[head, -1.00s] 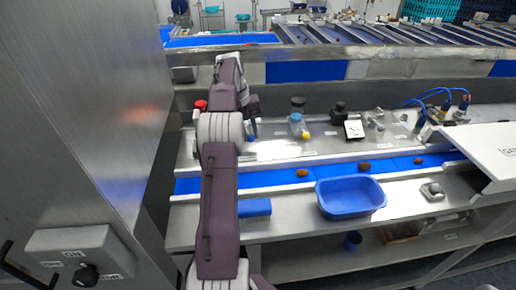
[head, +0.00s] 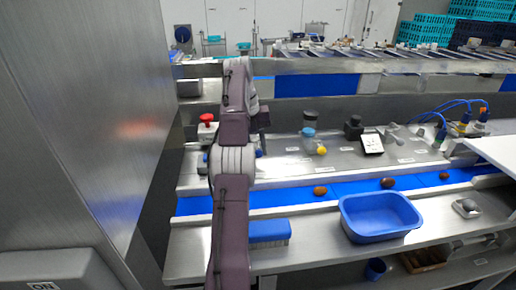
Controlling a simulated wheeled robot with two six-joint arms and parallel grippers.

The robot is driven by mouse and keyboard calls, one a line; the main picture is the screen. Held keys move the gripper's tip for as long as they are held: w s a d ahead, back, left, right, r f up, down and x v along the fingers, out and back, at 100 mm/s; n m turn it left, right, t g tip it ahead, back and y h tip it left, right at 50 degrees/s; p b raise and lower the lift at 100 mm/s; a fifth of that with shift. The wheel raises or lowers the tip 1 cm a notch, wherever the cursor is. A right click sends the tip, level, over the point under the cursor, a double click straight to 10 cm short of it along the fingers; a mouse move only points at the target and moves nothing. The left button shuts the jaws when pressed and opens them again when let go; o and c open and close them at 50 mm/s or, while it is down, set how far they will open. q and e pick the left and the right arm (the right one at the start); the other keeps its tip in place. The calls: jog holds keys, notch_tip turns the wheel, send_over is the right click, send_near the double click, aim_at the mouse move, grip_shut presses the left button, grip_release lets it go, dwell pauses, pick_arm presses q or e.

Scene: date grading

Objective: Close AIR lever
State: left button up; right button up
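My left arm rises through the middle left of the head view. Its gripper (head: 262,118) is at the far end, mostly hidden behind the arm's own links, so its fingers cannot be made out. It is above the steel bench, between a red-topped button (head: 207,118) on the left and a clear-and-blue bottle-like unit (head: 309,132) on the right. That unit has a yellow knob (head: 321,150) low on its side. I cannot read an AIR label, and I cannot tell which fitting is the AIR lever. My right gripper is out of view.
A blue belt (head: 350,188) with several brown dates runs across the bench. A blue tub (head: 380,235) and a blue brush (head: 269,231) stand in front. A black unit (head: 353,127), a white display (head: 372,144) and blue hoses (head: 440,110) are right. A steel wall (head: 70,130) bounds the left.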

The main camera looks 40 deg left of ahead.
pick_arm(q)
jog(key=o, duration=0.4)
jog(key=shift+f, duration=0.2)
jog(key=shift+c, duration=0.2)
notch_tip(320, 180, up, 4)
jog(key=p, duration=0.4)
jog(key=shift+r, duration=0.25)
jog(key=w+d+r+p, duration=0.1)
jog(key=d+r, duration=0.2)
jog(key=d, duration=0.2)
jog(key=w+d+r+p, duration=0.1)
jog(key=w+d+r, duration=0.1)
jog(key=d, duration=0.4)
jog(key=shift+w+r, duration=0.3)
jog(key=shift+r, duration=0.5)
jog(key=shift+d, duration=0.1)
